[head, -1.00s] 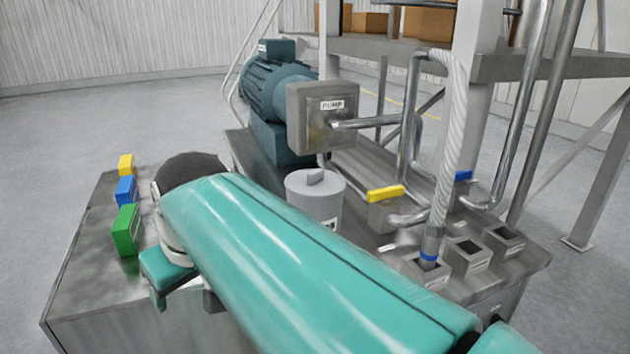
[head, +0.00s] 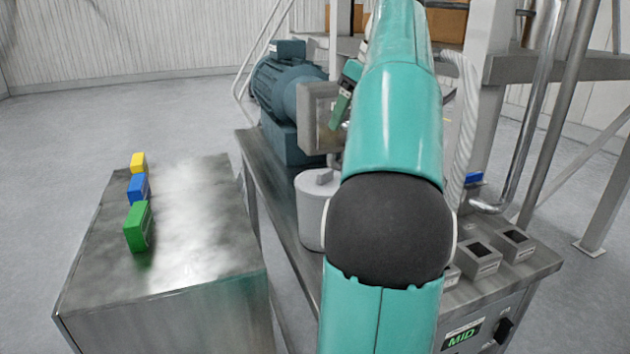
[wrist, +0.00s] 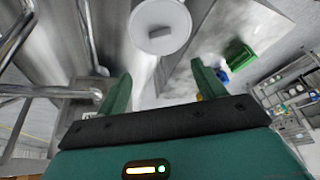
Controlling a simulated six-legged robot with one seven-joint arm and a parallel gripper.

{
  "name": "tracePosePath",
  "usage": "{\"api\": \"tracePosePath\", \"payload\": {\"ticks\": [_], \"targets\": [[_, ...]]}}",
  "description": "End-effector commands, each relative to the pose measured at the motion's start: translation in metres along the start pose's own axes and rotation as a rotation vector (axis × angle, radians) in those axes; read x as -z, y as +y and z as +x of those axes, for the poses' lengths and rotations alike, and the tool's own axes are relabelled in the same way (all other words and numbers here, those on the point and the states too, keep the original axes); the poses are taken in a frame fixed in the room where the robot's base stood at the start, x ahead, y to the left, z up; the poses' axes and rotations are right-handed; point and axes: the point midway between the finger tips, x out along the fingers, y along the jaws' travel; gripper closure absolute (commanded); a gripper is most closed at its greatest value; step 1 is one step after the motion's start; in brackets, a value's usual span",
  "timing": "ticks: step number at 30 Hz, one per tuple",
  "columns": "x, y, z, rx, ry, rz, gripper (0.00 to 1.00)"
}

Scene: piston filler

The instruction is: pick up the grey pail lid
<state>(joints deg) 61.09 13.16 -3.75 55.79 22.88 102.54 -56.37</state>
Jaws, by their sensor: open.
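The grey pail lid (head: 312,183) is a round disc with a small block handle on top. It sits on a light grey pail (head: 310,222) on the metal bench, and my arm hides the right side of both in the head view. In the wrist view the lid (wrist: 158,40) is at the top middle, beyond the fingertips, with its handle facing the camera. My gripper (wrist: 160,76) is open with nothing between its green fingers. In the head view a green finger of my gripper (head: 345,95) shows above the lid, apart from it.
A teal motor pump (head: 285,95) and its grey box (head: 318,118) stand behind the pail. Grey sockets (head: 478,258) and pipes are at right. A separate metal table (head: 190,235) at left holds yellow, blue and green blocks (head: 138,225); its right half is clear.

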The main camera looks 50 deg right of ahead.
Motion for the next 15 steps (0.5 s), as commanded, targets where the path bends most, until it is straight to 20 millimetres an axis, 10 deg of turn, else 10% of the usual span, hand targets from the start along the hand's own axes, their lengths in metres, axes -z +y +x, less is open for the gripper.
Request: {"api": "tracePosePath", "payload": {"ticks": [15], "targets": [[-0.003,0.004,0.068,0.003,-0.001,-0.004,0.31]]}}
